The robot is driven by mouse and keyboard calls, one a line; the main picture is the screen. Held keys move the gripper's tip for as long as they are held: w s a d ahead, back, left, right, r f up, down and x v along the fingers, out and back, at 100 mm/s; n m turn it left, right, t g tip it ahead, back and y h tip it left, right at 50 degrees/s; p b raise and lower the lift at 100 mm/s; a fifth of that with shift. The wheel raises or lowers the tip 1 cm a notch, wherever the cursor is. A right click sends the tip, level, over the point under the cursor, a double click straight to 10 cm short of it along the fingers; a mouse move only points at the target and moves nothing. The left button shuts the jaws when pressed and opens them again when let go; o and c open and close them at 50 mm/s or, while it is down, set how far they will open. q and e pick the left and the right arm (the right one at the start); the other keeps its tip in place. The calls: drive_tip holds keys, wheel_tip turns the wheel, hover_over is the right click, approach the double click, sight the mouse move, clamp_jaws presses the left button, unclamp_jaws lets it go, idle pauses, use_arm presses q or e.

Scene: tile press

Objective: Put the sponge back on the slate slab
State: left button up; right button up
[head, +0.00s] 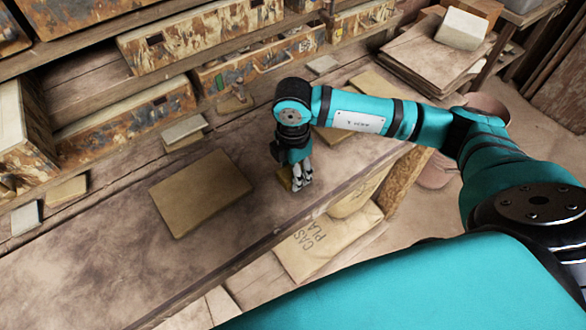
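A small yellowish block (285,178), which looks like the sponge, is at the workbench near its front edge, partly hidden by my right gripper. My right gripper (302,184) points down right beside or over this block, its fingers close together. I cannot tell whether the fingers hold the block or whether it is lifted. A large flat olive-tan slab (200,192) lies on the bench to the left of the gripper. It may be the slate slab, but its colour does not make this certain. Nothing lies on it. My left gripper is not in view.
A stack of boards (430,55) with a pale block is at upper right. The bench between gripper and slab is clear.

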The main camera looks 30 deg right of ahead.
drive_tip(key=o, duration=1)
drive_tip(key=shift+r+p, duration=0.2)
drive_tip(key=shift+p, duration=0.15)
drive_tip(key=shift+r, duration=0.25)
wheel_tip(320, 180, up, 12)
drive_tip(key=shift+f+b, duration=0.25)
drive_tip(key=shift+b, duration=0.6)
drive_tip(key=shift+f, duration=0.1)
